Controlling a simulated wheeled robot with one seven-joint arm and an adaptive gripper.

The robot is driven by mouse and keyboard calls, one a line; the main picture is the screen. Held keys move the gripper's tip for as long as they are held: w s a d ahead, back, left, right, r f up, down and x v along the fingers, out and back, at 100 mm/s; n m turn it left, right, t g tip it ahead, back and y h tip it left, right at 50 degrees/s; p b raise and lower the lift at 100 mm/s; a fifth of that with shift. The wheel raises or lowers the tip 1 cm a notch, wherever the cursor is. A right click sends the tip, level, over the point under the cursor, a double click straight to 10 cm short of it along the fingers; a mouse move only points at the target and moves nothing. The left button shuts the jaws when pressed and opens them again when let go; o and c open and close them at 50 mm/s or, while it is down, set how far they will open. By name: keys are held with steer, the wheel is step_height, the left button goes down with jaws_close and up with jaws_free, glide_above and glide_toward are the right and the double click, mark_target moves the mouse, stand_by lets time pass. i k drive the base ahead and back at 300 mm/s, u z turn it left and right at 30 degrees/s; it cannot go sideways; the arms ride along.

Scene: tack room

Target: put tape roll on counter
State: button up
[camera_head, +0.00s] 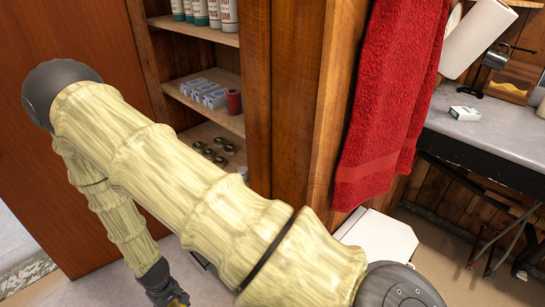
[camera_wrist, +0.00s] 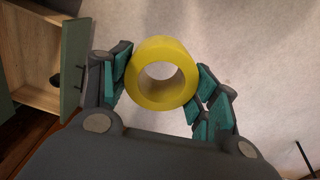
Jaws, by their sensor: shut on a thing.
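In the wrist view, a yellow tape roll (camera_wrist: 142,99) is held between the two teal-padded fingers of my gripper (camera_wrist: 160,78). The fingers press on its left and right sides, and the open hole faces the camera. Pale floor shows behind it.
A red towel (camera_head: 385,95) hangs from the wooden post between my arm and the counter. An open cabinet with shelves (camera_head: 205,95) holds bottles, small boxes and tins. A white bin-like object (camera_head: 378,238) stands below the towel. In the wrist view an open drawer (camera_wrist: 38,50) is at left.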

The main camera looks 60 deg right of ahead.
mark_target(501, 131)
steer(key=k, duration=1.05)
steer(key=z, duration=2.55)
steer(key=i, duration=0.9)
